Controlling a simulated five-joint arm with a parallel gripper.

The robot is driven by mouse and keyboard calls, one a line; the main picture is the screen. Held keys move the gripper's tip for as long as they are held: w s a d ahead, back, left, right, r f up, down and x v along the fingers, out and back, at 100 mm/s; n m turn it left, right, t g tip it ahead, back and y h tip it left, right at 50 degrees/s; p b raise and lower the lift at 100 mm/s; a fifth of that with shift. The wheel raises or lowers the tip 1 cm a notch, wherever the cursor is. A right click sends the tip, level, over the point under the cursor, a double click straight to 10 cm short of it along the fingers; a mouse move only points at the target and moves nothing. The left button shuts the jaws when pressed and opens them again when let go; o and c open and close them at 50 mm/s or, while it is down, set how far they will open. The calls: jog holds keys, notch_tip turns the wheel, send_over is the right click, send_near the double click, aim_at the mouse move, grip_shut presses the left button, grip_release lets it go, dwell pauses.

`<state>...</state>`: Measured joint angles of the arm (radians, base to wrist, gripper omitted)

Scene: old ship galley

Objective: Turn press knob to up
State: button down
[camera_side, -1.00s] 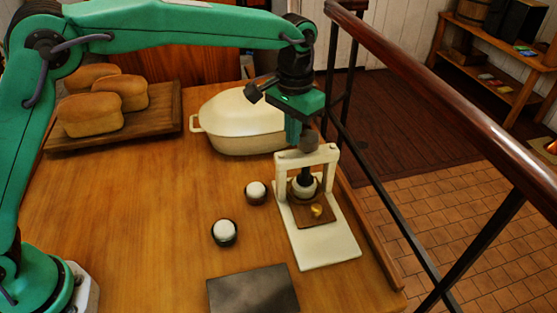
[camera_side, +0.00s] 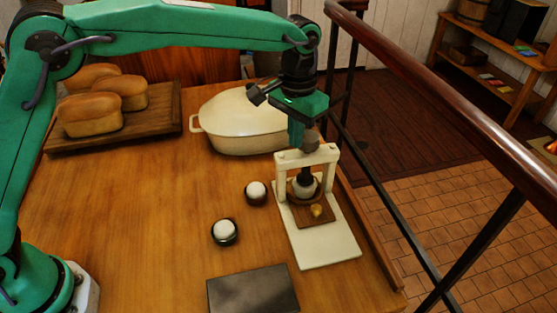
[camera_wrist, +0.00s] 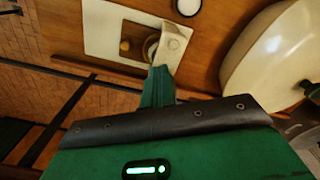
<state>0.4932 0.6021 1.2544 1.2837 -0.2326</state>
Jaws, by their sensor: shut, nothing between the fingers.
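The press (camera_side: 331,160) is a cream frame on a cream base plate, near the table's right edge. A grey-brown round knob (camera_side: 310,142) sits on top of its crossbar. Below it, a dark stem reaches down to a pale round piece (camera_side: 304,187) on a brown plate with a small brass part. My gripper (camera_side: 297,143) is shut and empty, pointing down just left of the knob; whether it touches the knob I cannot tell. In the wrist view the green fingers (camera_wrist: 159,75) end by the press crossbar (camera_wrist: 175,42), and I cannot make out the knob there.
A cream lidded pot (camera_side: 240,125) stands close behind and left of the press. Two dark cups with white tops (camera_side: 256,192) (camera_side: 224,232) and a dark slab (camera_side: 253,290) lie to the left and front. Loaves rest on a board (camera_side: 165,125). A railing runs along the right.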

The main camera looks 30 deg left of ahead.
jog(key=shift+s+d, duration=0.2)
jog(key=shift+d, duration=0.35)
jog(key=shift+w+d, duration=0.1)
jog(key=shift+d, duration=0.4)
dwell(0.4)
jog(key=shift+s, duration=0.45)
notch_tip(320, 180, up, 6)
dwell(1.0)
jog(key=a, duration=0.2)
jog(key=w+a+r, duration=0.1)
jog(key=shift+w, duration=0.1)
dwell(0.3)
jog(key=shift+f, duration=0.15)
